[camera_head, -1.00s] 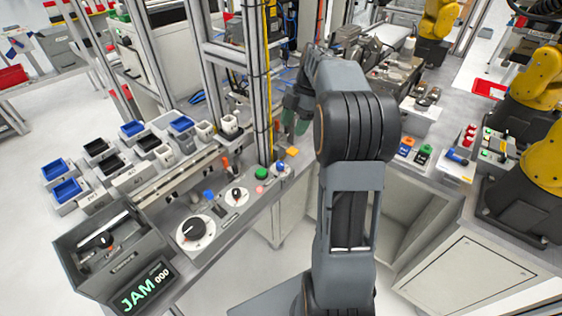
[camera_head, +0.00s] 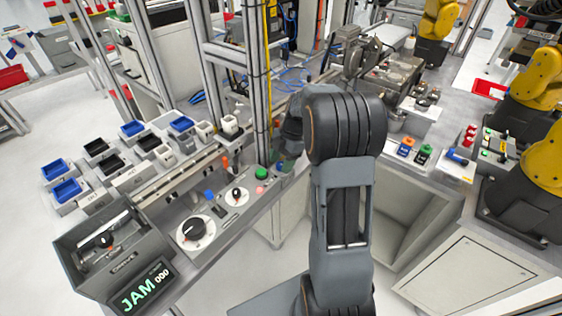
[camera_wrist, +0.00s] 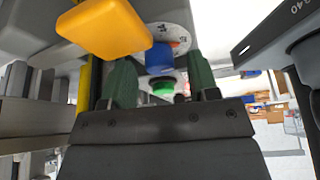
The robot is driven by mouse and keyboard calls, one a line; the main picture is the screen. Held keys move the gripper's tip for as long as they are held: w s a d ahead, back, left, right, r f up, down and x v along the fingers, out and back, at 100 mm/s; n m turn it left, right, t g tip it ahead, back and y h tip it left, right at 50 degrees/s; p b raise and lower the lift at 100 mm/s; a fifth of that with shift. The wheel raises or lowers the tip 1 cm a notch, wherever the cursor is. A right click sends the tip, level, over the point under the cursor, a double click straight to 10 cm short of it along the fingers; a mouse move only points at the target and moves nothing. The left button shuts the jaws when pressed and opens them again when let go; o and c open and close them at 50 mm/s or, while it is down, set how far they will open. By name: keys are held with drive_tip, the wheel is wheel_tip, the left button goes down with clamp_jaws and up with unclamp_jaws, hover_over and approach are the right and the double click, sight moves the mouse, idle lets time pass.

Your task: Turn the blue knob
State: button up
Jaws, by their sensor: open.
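The blue knob (camera_wrist: 161,57) shows in the wrist view, just beyond and between the two green fingertips of my gripper (camera_wrist: 161,68). My gripper is open, with a finger to each side of the knob. I cannot tell whether either finger touches it. In the head view my gripper (camera_head: 284,166) is low at the right end of the grey control panel (camera_head: 225,213), and it hides most of the knob there.
A green button (camera_wrist: 162,87) is behind the knob in the wrist view; a yellow block (camera_wrist: 105,28) is close at upper left. On the panel are a small black dial (camera_head: 237,195) and a large one (camera_head: 192,229). A metal post (camera_head: 262,90) stands behind my gripper.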

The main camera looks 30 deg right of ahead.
drive_tip(key=shift+f, duration=0.2)
drive_tip(key=shift+c, duration=0.4)
drive_tip(key=c, duration=0.9)
drive_tip(key=shift+o, duration=0.2)
drive_tip(key=shift+b, duration=0.3)
drive_tip(key=shift+f+m+t+b, duration=0.15)
drive_tip(key=shift+m+t+b, duration=0.35)
drive_tip(key=shift+m+b, duration=0.5)
drive_tip(key=m+t+b, duration=0.1)
drive_tip(key=m+b, duration=0.1)
drive_tip(key=m, duration=0.2)
drive_tip(key=shift+s+b, duration=0.1)
drive_tip(key=shift+b, duration=0.3)
drive_tip(key=m+t+b, duration=0.1)
drive_tip(key=m, duration=0.1)
drive_tip(key=m+t+h+b, duration=0.1)
drive_tip(key=m+b, duration=0.1)
drive_tip(key=m, duration=0.1)
drive_tip(key=shift+a+m, duration=0.1)
drive_tip(key=shift+m, duration=0.2)
drive_tip(key=shift+r+m, duration=0.2)
drive_tip(key=shift+m, duration=0.1)
